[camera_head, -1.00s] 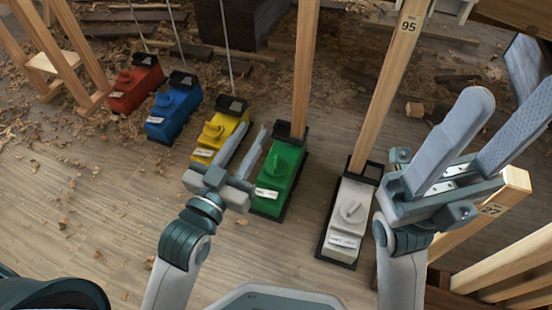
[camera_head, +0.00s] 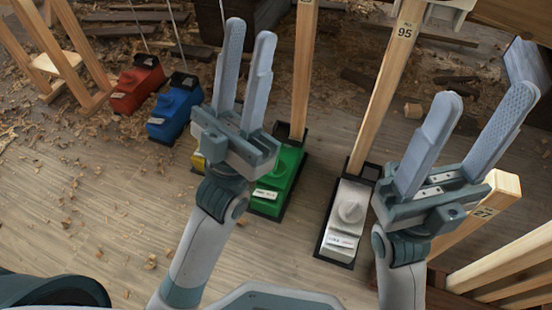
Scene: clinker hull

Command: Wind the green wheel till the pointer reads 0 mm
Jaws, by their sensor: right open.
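A green unit (camera_head: 290,165) stands on the floor at the middle, with a dark base, a pale label plate (camera_head: 265,194) and a wooden post (camera_head: 304,80) rising from its far end. My left gripper (camera_head: 251,32) is open and empty, pointing away from me; its palm overlaps the green unit's left side in the picture. I cannot make out the green wheel or a pointer reading.
Red (camera_head: 136,84) and blue (camera_head: 174,108) units stand at the left; a yellow one (camera_head: 198,160) is mostly hidden behind my left gripper. Wooden posts marked 95 (camera_head: 405,32) and 27 (camera_head: 484,212) stand at the right. Wood shavings litter the floor; the left foreground is mostly clear.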

